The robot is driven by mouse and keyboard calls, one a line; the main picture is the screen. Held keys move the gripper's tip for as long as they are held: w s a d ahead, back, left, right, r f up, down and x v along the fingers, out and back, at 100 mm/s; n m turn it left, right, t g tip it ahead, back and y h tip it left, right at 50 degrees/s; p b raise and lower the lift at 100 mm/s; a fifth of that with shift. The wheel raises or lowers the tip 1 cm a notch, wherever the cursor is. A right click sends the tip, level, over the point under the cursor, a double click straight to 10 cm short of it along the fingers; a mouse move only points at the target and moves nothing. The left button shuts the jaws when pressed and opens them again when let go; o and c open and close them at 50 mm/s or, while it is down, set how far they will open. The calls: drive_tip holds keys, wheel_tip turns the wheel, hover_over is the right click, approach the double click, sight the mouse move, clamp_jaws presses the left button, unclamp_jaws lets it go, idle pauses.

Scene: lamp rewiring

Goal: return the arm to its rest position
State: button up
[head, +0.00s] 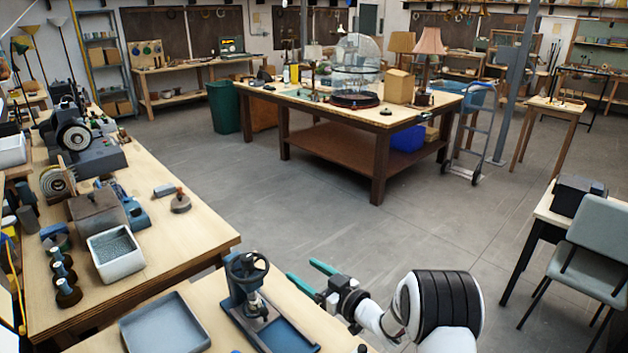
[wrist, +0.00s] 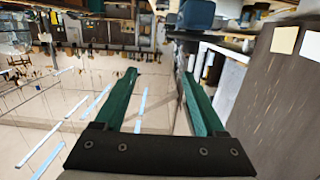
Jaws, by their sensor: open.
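My gripper (head: 301,269) shows low in the middle of the head view. Its two green fingers point to the left and stand apart. It is above the edge of the near workbench (head: 210,300), just right of the press with a handwheel (head: 249,278). In the wrist view the fingers of my gripper (wrist: 158,75) are spread wide, with nothing between them. No object is held. The wrist view is turned over, with the room's furniture along its upper part.
A blue-grey tray (head: 165,325) lies left of the press. A white bin (head: 115,255) stands on the left bench. Grey floor (head: 330,220) between is clear. A chair (head: 600,250) is at right.

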drive_tip(key=w+d+r+m+t+h, duration=0.1)
drive_tip(key=d+r+m+h, duration=0.2)
drive_tip(key=d+r+h, duration=0.15)
drive_tip(key=s+d+r+m+g+h, duration=0.2)
drive_tip(key=s+d+m+g+h, duration=0.1)
drive_tip(key=s+d+m+h, duration=0.5)
drive_tip(key=s+a+m+g+y, duration=0.2)
drive_tip(key=s+g, duration=0.8)
drive_tip(key=s, duration=2.6)
drive_tip(key=shift+s+a+m+y, duration=0.2)
drive_tip(key=shift+a+m+y, duration=0.2)
drive_tip(key=shift+m, duration=0.3)
drive_tip(key=shift+f, duration=0.1)
